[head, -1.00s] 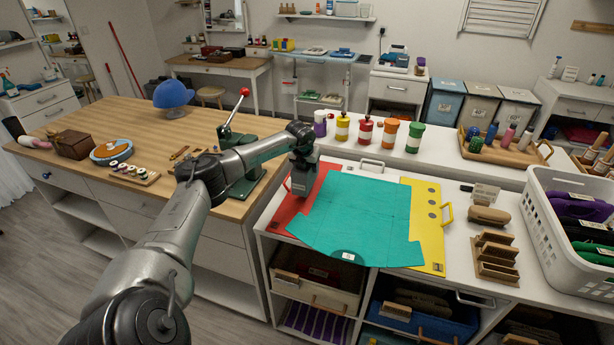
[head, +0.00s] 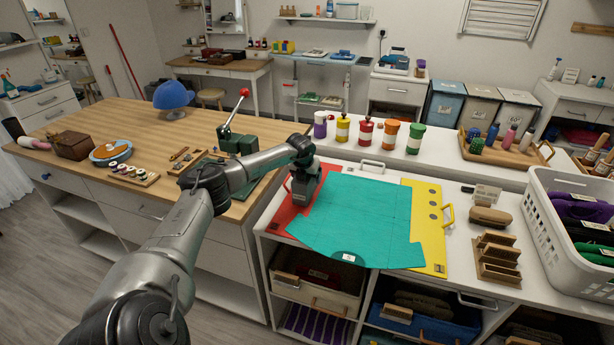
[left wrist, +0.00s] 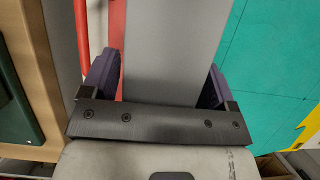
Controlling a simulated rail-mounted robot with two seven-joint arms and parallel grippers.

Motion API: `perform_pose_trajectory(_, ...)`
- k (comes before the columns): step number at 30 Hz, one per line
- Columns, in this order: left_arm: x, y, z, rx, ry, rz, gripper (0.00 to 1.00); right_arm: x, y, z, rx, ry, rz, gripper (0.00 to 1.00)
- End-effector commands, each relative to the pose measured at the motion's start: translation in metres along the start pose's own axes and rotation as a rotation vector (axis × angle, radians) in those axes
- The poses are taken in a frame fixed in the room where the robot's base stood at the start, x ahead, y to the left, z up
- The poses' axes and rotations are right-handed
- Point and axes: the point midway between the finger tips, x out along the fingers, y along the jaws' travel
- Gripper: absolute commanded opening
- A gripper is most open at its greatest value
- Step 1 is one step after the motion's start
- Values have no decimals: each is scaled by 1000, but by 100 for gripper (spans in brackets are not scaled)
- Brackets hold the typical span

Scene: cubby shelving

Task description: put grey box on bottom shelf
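My left gripper (head: 303,190) is low over the worktop, at the red folder (head: 290,215) and the left edge of the teal sheet (head: 355,215). In the left wrist view, its two purple-padded fingers (left wrist: 160,82) stand apart on either side of a flat grey piece, which looks like the grey box (left wrist: 172,45). The box lies close to both pads; I cannot tell whether they press on it. In the head view, I cannot make the box out from the gripper. My right gripper is not in view. I cannot make out the bottom shelf clearly.
Cubbies under the worktop hold a beige bin (head: 312,292) and a blue bin (head: 425,322). A yellow folder (head: 428,225), a wooden rack (head: 497,258) and a white basket (head: 550,235) are to the right. Several coloured bottles line the back. Floor (head: 65,250) is clear at left.

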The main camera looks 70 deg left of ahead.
Motion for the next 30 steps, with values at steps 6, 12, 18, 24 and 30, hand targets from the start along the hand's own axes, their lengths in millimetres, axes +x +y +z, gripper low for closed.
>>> perform_pose_trajectory(6,0,0,0,0,0,0,87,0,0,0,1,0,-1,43)
perform_pose_trajectory(12,-8,1,2,0,-1,1,87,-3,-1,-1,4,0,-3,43)
perform_pose_trajectory(18,-41,2,3,3,-1,4,87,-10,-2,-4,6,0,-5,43)
perform_pose_trajectory(24,-78,1,2,4,1,5,87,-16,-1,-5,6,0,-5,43)
perform_pose_trajectory(30,-106,0,2,2,2,4,87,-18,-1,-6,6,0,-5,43)
